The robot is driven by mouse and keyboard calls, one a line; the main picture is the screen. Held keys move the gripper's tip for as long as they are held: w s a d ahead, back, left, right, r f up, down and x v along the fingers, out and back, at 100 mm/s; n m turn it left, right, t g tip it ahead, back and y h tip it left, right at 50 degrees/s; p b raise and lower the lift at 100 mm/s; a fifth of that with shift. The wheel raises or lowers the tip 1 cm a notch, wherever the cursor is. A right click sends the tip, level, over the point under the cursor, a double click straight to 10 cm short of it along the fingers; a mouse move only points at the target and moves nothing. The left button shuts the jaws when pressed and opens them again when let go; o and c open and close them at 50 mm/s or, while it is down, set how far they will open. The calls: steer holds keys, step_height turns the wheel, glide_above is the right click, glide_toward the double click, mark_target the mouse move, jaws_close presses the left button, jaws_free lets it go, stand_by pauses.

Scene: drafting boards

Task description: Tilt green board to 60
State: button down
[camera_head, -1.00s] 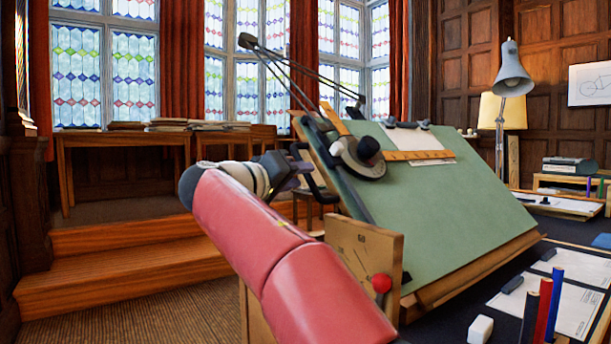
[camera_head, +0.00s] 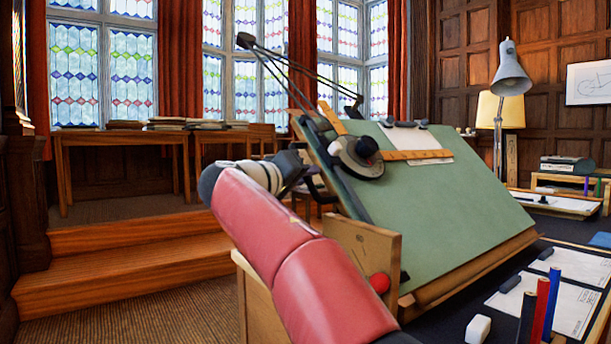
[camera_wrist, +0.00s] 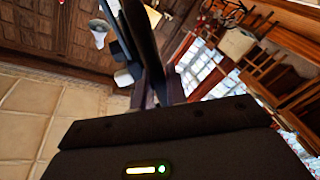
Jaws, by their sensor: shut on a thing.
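The green board (camera_head: 440,205) stands steeply tilted on its wooden stand, high edge at the back left. A straightedge (camera_head: 415,155), a round dark-knobbed drafting head (camera_head: 358,158) and a white sheet (camera_head: 425,142) are on its face. My gripper (camera_head: 302,176) is at the board's left edge, partly hidden behind my wrist. In the wrist view my gripper (camera_wrist: 160,88) is shut on a dark bar (camera_wrist: 138,35), seemingly the board's side handle.
Wooden steps (camera_head: 130,270) and a long table (camera_head: 120,140) are at left. A desk lamp (camera_head: 510,75) stands behind the board.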

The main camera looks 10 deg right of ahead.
steer(key=s+d+r+m+b, duration=0.1)
steer(key=s, duration=0.1)
steer(key=s+r+m+b, duration=0.1)
steer(key=s+r, duration=0.1)
steer(key=s+d+r+m+b, duration=0.1)
steer(key=s+b, duration=0.1)
steer(key=shift+s+d+r+h, duration=0.1)
steer(key=shift+d+r+h, duration=0.2)
steer(key=shift+r+h, duration=0.1)
steer(key=c, duration=1.6)
jaws_free()
steer(key=shift+s, duration=0.1)
steer(key=shift+o, duration=0.8)
steer(key=shift+a+f, duration=0.1)
steer(key=v, duration=0.7)
steer(key=shift+s+a, duration=0.15)
steer(key=shift+a, duration=0.1)
